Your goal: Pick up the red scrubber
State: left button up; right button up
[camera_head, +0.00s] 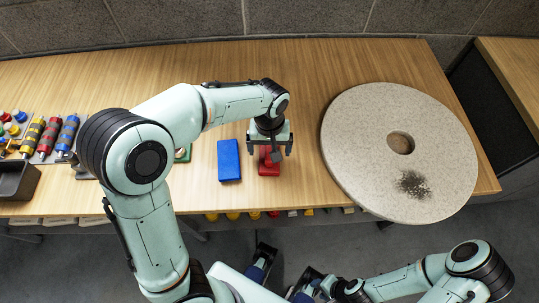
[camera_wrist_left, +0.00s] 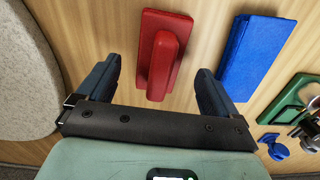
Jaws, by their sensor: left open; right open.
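The red scrubber (camera_head: 268,167) lies on the wooden table, a flat red base with a raised handle. In the left wrist view the scrubber (camera_wrist_left: 158,62) shows between the two fingers. My left gripper (camera_head: 270,147) is open right over the scrubber in the head view, hiding part of it. In the left wrist view the fingers of my left gripper (camera_wrist_left: 159,70) stand apart on either side of the handle, with nothing gripped. Whether they touch it, I cannot tell. My right gripper (camera_head: 284,274) is open and empty at the bottom of the head view, in front of the table.
A blue block (camera_head: 229,160) lies just left of the scrubber. A green item (camera_head: 183,154) is partly hidden by my left arm. A large round stone-like pad (camera_head: 445,150) lies to the right, overhanging the front edge. Colored rollers (camera_head: 50,135) and a dark bin (camera_head: 17,180) are at far left.

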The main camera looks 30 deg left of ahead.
aim_at(269, 149)
pick_arm(q)
notch_tip(269, 149, down, 3)
jog(key=shift+f, duration=0.15)
jog(key=c, duration=1.2)
notch_tip(269, 149, up, 20)
jog(key=p, duration=0.3)
jog(key=o, duration=0.5)
jog(key=c, duration=0.3)
